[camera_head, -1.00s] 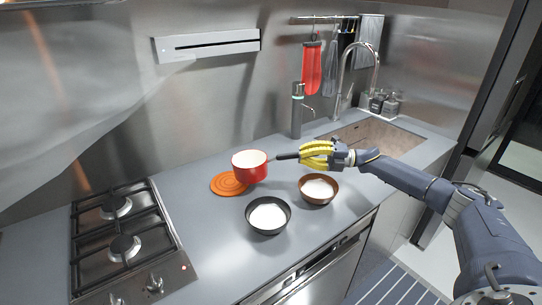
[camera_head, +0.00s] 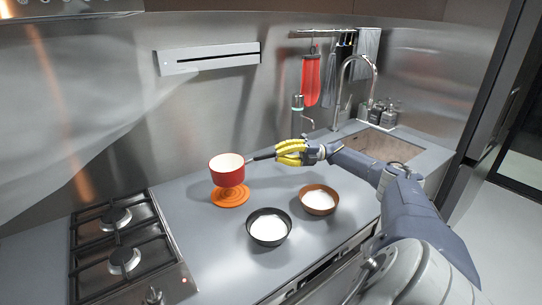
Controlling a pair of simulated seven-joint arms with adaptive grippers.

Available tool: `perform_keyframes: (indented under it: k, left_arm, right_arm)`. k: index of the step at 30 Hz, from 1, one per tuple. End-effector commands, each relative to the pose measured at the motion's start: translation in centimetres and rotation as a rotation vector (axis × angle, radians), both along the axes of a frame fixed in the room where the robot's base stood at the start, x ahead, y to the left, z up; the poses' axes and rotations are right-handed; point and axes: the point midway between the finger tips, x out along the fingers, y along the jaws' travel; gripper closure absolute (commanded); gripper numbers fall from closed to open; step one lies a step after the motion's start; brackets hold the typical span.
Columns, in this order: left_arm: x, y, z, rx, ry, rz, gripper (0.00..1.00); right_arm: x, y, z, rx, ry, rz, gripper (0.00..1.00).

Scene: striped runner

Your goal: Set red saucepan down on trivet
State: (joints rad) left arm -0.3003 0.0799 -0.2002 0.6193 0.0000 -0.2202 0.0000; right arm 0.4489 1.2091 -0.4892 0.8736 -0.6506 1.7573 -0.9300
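The red saucepan (camera_head: 227,172), pale inside with a dark handle (camera_head: 264,156), is upright over the back part of the orange round trivet (camera_head: 231,197). The pan hides the trivet's back edge. I cannot tell for sure whether its base touches the trivet or hangs just above it. My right gripper (camera_head: 285,153), with yellow fingers, is shut on the handle to the right of the pan. My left gripper is not in view.
A black bowl (camera_head: 268,227) and a brown bowl (camera_head: 318,200), both with white contents, stand in front on the grey counter. A gas hob (camera_head: 122,240) is at the left. A sink (camera_head: 389,146) with a tall tap (camera_head: 343,88) is at the back right.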

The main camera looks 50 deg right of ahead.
Motion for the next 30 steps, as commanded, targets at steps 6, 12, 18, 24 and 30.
perform_keyframes:
  k: [6,12,18,24,30]
  left_arm:
    - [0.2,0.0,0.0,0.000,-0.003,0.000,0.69]
    - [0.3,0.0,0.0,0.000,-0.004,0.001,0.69]
    - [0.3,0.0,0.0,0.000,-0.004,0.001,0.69]
    - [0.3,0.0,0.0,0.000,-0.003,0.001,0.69]
    - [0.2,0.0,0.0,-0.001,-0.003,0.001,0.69]
  right_arm:
    - [0.0,-0.1,-1.3,0.004,-0.003,-0.001,1.00]
    - [0.0,-0.1,-3.2,0.005,-0.002,-0.001,1.00]
    - [0.0,0.0,-4.8,0.005,-0.004,0.000,1.00]
    - [0.0,0.0,-6.1,0.004,-0.004,0.000,1.00]
    - [0.0,-0.1,-6.7,0.005,-0.004,0.000,1.00]
